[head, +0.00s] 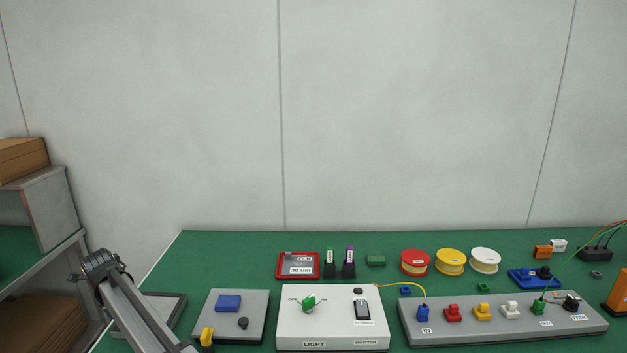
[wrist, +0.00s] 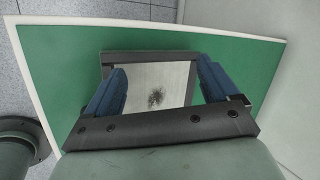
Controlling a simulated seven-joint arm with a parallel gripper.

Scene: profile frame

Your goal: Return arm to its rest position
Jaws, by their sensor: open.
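My gripper (wrist: 161,66) is open in the wrist view, its two blue fingers wide apart with nothing between them. It points down at a dark-framed panel (wrist: 178,69) with a pale surface and a dark speckled patch, lying on the green bench top (wrist: 63,75). The gap between fingertips and panel cannot be judged. In the head view a link of my arm (head: 135,312) rises at the lower left; my gripper itself does not show there.
Left to right on the bench stand a grey plate (head: 255,305), a white light box (head: 332,332) and a long grey connector board (head: 500,328). Behind them are a red tray (head: 283,272) and several spools (head: 450,262). A shelf (head: 48,215) stands at far left.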

